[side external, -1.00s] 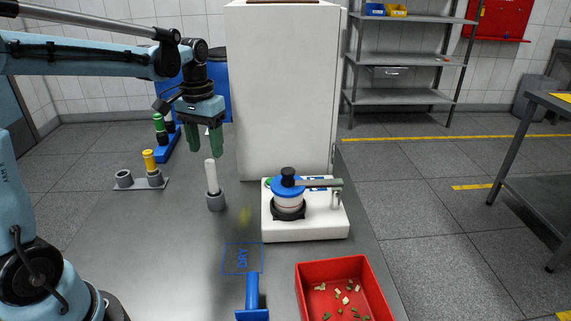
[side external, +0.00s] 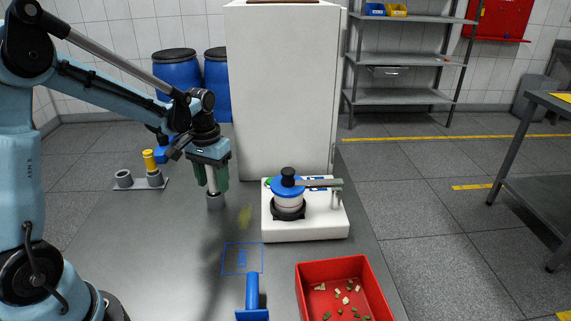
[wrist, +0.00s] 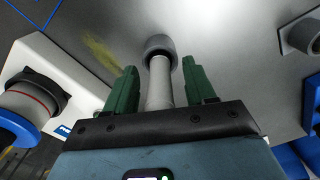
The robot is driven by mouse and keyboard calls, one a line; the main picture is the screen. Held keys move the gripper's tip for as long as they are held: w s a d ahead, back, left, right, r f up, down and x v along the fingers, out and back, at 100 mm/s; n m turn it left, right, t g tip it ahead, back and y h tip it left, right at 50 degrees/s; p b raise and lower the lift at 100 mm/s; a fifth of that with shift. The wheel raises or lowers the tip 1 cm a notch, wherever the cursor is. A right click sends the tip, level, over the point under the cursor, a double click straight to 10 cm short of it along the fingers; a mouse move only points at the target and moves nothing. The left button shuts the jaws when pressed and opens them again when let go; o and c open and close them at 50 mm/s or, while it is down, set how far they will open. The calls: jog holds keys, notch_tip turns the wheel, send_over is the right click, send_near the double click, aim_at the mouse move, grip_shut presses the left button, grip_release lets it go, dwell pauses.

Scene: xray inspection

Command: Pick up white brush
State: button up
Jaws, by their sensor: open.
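The white brush (side external: 212,181) stands upright in a grey round holder (side external: 215,202) on the grey table. In the side view its upper part is hidden by my gripper. My gripper (side external: 213,190) points down over the brush, with its green fingers open on either side of it. In the wrist view the white brush (wrist: 159,85) lies between the two green fingers of my gripper (wrist: 160,80), with a gap on each side. The grey holder (wrist: 161,46) shows just beyond the fingertips.
A white device with a blue-lidded pot (side external: 288,195) stands right of the brush. A tall white cabinet (side external: 285,90) is behind. A red tray (side external: 343,262) with small pieces and a blue stand (side external: 252,295) are in front. A yellow-topped piece (side external: 149,160) sits in a holder left.

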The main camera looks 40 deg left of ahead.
jog(key=shift+c, duration=0.5)
grip_shut()
jog(key=shift+r, duration=0.1)
jog(key=shift+r, duration=0.45)
notch_tip(320, 180, up, 3)
jog(key=shift+r, duration=0.1)
jog(key=s+d+r, duration=0.3)
jog(key=d+r, duration=0.3)
jog(key=d, duration=0.5)
jog(key=w+a+f+m, duration=0.3)
jog(key=w+a+m, duration=0.3)
jog(key=w+m, duration=0.2)
jog(key=shift+w+f+m, duration=0.3)
jog(key=shift+f+m, duration=0.05)
jog(key=shift+m, duration=0.15)
